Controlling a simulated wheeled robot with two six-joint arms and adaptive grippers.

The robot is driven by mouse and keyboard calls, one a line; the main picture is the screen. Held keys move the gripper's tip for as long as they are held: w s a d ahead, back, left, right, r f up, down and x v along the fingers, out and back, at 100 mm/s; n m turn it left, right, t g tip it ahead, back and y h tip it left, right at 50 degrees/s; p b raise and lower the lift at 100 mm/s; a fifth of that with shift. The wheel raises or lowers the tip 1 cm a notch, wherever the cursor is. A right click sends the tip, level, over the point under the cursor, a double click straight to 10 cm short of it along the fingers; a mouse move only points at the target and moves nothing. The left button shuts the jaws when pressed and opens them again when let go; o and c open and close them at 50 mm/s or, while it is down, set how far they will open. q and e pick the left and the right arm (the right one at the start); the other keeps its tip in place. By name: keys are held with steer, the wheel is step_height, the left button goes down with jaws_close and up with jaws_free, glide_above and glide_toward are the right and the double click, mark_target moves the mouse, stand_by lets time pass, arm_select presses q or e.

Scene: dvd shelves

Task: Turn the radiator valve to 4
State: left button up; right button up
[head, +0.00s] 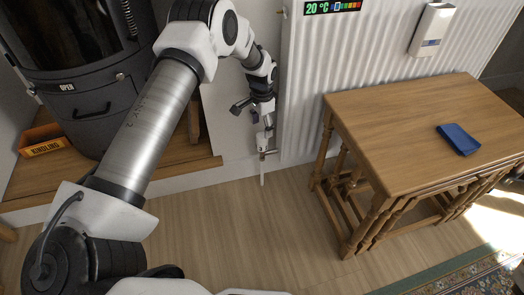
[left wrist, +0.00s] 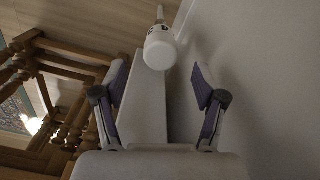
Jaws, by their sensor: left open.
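The radiator valve (head: 263,142) is a small white valve at the lower left corner of the white radiator (head: 306,95), with a thin pipe running down to the floor. In the left wrist view the valve's rounded white head (left wrist: 160,52) faces me, with small dark marks near its far end; its setting is not readable. My left gripper (head: 254,113) is just above the valve in the head view. In the left wrist view the left gripper (left wrist: 158,78) is open and empty, its two fingers either side of the valve's line, the head lying roughly beyond the fingertips. I cannot tell whether they touch.
A wooden nest of tables (head: 425,125) with a blue item (head: 458,139) on top stands right of the valve. A dark stove (head: 85,75) and orange kindling box (head: 42,140) are at left. A thermometer strip (head: 333,7) and white device (head: 432,30) are on the radiator. Floor in front is clear.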

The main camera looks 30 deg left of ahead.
mark_target(262, 135)
arm_select(q)
step_height(262, 135, down, 8)
steer(key=b, duration=0.4)
steer(key=shift+r, duration=0.1)
steer(key=shift+r, duration=0.1)
steer(key=c, duration=1.2)
